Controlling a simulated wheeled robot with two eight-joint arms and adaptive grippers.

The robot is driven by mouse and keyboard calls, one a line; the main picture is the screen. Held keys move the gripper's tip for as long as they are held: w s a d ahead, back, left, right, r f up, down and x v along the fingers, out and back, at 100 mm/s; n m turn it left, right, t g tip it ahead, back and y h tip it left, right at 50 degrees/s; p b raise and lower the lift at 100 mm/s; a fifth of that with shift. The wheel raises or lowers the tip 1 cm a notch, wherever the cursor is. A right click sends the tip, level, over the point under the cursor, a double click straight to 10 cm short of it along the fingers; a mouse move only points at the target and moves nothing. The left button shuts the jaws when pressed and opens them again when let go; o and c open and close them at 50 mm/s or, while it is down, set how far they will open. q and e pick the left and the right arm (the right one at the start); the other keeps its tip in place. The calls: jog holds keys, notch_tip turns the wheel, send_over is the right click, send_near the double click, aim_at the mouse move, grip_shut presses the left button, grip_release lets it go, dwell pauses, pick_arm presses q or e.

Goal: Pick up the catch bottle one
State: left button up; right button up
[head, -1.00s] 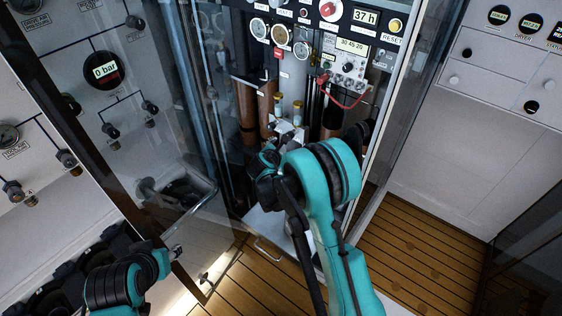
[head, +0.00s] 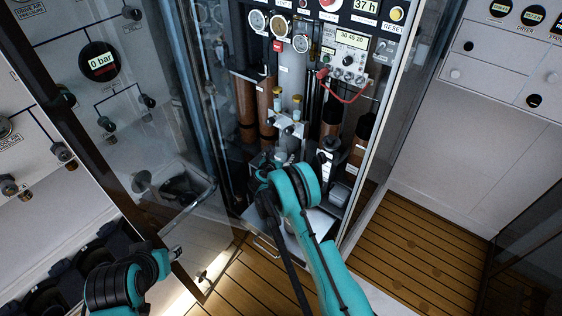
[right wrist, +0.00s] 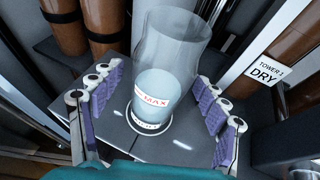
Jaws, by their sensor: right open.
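The catch bottle (right wrist: 165,98) is a clear, upright cylinder with pale liquid and a red-and-white MAX label. It stands on a grey plate inside a white ring in the right wrist view. My right gripper (right wrist: 158,92) is open, with one purple-padded finger on each side of the bottle; gaps show between pads and glass. In the head view my right gripper (head: 264,168) is low inside the open cabinet, and I cannot make out the bottle there. My left arm's end (head: 168,256) is at the lower left, by the glass door; its jaw state is unclear.
Brown cylinders (head: 266,112) and a grey column stand behind the bottle. A panel (head: 346,58) with gauges and a looped red hose is above. The glass door (head: 150,150) stands open at left; the cabinet's frame (head: 385,120) bounds the right side.

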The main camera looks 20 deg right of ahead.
jog(key=shift+w+d+f, duration=0.15)
jog(key=shift+w+d, duration=0.15)
jog(key=shift+w, duration=0.1)
jog(key=shift+c, duration=0.3)
jog(key=c, duration=1.2)
jog(key=shift+r, duration=0.3)
